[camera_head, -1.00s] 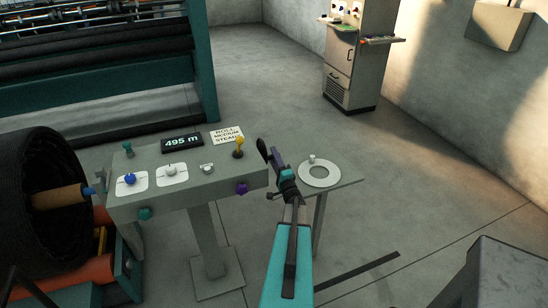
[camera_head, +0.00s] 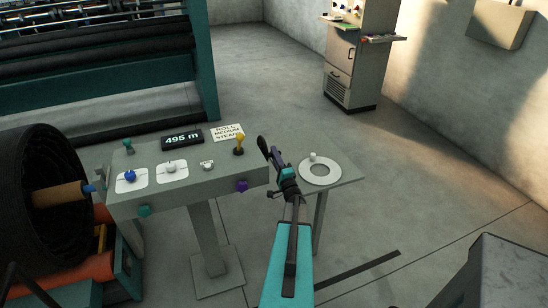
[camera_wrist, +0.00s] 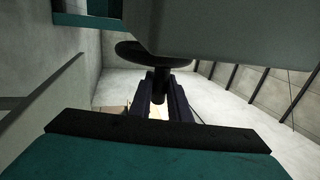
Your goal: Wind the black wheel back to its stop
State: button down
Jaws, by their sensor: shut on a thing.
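The black wheel (camera_head: 262,148) is at the right end of the grey console (camera_head: 215,181), seen nearly edge-on in the head view. In the wrist view the wheel (camera_wrist: 150,53) is a dark disc with a short black knob or stem (camera_wrist: 161,80) pointing towards me. My gripper (camera_head: 276,162) reaches up to it from the front right. In the wrist view my gripper (camera_wrist: 160,97) is shut on that black part, one dark finger on each side. The console casing hides part of the wheel in the wrist view.
The console top carries a blue knob (camera_head: 130,175), a white knob (camera_head: 170,168), a yellow-topped lever (camera_head: 239,144) and a display reading 495 m (camera_head: 182,140). A large black roll (camera_head: 45,190) stands left.

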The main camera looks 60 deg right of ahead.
jog(key=shift+d+f+h+b, duration=0.15)
jog(key=shift+f+h+b, duration=0.15)
jog(key=shift+b, duration=0.75)
jog(key=b, duration=0.2)
jog(key=shift+f+t+b, duration=0.3)
jog(key=shift+f+b, duration=0.05)
jog(key=h+b, duration=0.1)
jog(key=b, duration=0.2)
jog(key=shift+d+f+t, duration=0.1)
jog(key=shift+f+t, duration=0.1)
jog(key=shift+t, duration=0.2)
jog(key=b, duration=0.2)
jog(key=shift+w+f+t+b, duration=0.1)
jog(key=shift+f+t+b, duration=0.1)
jog(key=shift+t+b, duration=0.15)
jog(key=b, duration=0.3)
jog(key=t+h+b, duration=0.1)
jog(key=b, duration=0.1)
jog(key=shift+w+d+f+t+h+b, duration=0.15)
jog(key=shift+f+t+h+b, duration=0.15)
jog(key=shift+f+b, duration=0.1)
jog(key=b, duration=0.2)
jog(key=shift+w+d+f+t+h+b, duration=0.1)
jog(key=shift+f+t+h+b, duration=0.05)
jog(key=shift+t+h+b, duration=0.2)
